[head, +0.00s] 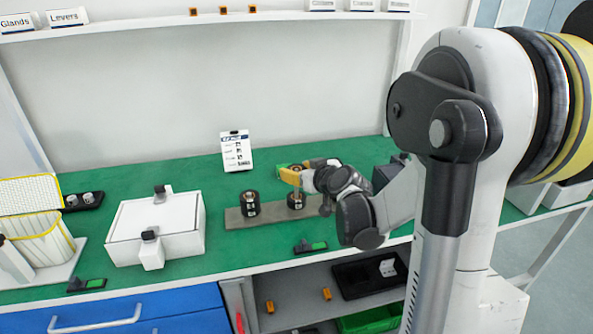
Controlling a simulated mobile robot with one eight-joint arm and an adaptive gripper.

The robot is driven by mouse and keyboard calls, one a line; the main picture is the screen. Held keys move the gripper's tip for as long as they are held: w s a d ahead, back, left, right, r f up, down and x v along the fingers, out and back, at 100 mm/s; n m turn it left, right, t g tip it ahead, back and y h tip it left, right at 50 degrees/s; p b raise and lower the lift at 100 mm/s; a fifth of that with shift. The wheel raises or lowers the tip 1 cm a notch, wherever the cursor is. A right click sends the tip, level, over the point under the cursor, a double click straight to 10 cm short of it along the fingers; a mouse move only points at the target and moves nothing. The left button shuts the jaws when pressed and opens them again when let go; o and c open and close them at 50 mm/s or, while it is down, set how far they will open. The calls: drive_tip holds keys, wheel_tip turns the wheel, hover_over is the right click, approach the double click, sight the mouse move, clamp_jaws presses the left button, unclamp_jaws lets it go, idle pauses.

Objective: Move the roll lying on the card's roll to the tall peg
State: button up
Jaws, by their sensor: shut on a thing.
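A white card (236,151) with small printed pictures and lines stands at the back of the green bench; its text is too small to read. In front of it lies a grey-brown board (275,217). A black roll with pale marks (249,204) stands on its left part. A second black roll (296,202) is at the board's right part, directly under my gripper (293,185). My gripper points down with yellow fingers and is shut on this right roll at its top. The arm hides part of the board's right end, and I cannot make out the pegs' heights.
A white box (156,228) stands left of the board, with a yellow wire basket (40,225) farther left. A shelf (190,24) runs above. Green bench shows between box and board.

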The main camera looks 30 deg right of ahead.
sight(297, 189)
drive_tip(key=shift+f+b, duration=1.25)
drive_tip(key=shift+f, duration=1)
idle(0.8)
drive_tip(key=shift+f, duration=1.2)
idle(0.3)
drive_tip(key=o, duration=1.2)
drive_tip(key=shift+s, duration=0.1)
drive_tip(key=v, duration=1.2)
drive_tip(key=s+a+g+y, duration=0.2)
drive_tip(key=s+a+g, duration=0.15)
drive_tip(key=a, duration=0.95)
drive_tip(key=s+a+g, duration=0.1)
drive_tip(key=s, duration=0.3)
drive_tip(key=s+a+g+h, duration=0.1)
drive_tip(key=s+a, duration=0.1)
drive_tip(key=s, duration=0.2)
drive_tip(key=s+a+r+g, duration=0.1)
drive_tip(key=s+a, duration=0.1)
drive_tip(key=s, duration=0.2)
drive_tip(key=shift+s+h, duration=0.25)
drive_tip(key=shift+h, duration=0.15)
